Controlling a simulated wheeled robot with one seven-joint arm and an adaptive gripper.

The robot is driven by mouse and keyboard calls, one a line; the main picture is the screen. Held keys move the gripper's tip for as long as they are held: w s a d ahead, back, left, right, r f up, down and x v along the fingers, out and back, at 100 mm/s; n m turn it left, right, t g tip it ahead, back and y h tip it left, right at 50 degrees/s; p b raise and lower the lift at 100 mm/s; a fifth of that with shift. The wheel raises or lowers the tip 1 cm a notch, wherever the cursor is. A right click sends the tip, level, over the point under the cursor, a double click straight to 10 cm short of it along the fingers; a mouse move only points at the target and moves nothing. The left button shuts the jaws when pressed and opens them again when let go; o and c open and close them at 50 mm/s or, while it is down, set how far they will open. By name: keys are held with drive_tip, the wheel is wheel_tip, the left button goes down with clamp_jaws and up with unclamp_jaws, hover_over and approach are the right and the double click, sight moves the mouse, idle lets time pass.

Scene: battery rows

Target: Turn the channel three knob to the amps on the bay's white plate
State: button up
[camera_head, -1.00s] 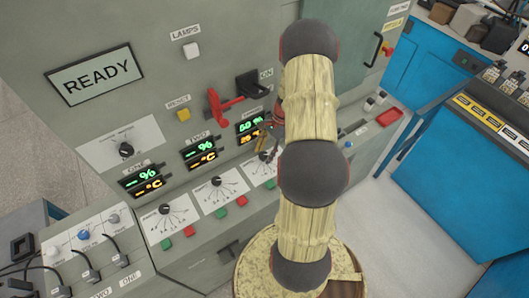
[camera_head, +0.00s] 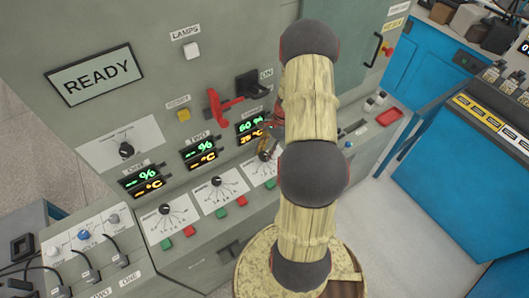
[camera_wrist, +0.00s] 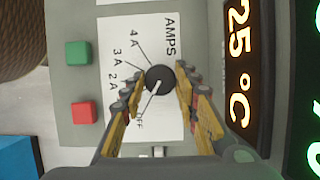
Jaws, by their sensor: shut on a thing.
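The channel three knob (camera_wrist: 158,79) is a round black knob with a pale pointer mark, on a white dial plate (camera_wrist: 115,75) marked AMPS, 4A, 3A, 2A and OFF. In the wrist view the mark appears to slant toward the OFF side; its exact setting is hard to tell. My gripper (camera_wrist: 160,82) is shut on the knob, one yellow finger on each side. In the head view my gripper (camera_head: 265,145) is at the third dial, partly hidden by my arm. The third display (camera_head: 250,130) reads about 60 % and 25 °C. I cannot pick out the bay's white plate.
Dials one (camera_head: 165,209) and two (camera_head: 216,182) sit to the left, with green and red buttons below. A red lever (camera_head: 222,105) and black switch (camera_head: 247,84) are above. A green button (camera_wrist: 78,52) and red button (camera_wrist: 83,113) flank the plate's edge.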

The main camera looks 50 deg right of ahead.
drive_tip(key=shift+m, duration=0.3)
drive_tip(key=m+t, duration=0.1)
drive_tip(key=m, duration=0.1)
drive_tip(key=m+h, duration=0.1)
drive_tip(key=m, duration=0.2)
drive_tip(key=shift+s+t+p, duration=0.15)
drive_tip(key=shift+t+p, duration=0.25)
drive_tip(key=m+h, duration=0.1)
drive_tip(key=m, duration=0.2)
drive_tip(key=m+t+h+b, duration=0.1)
drive_tip(key=m, duration=0.2)
drive_tip(key=shift+a, duration=0.2)
drive_tip(key=o, duration=1.2)
drive_tip(key=shift+c, duration=0.2)
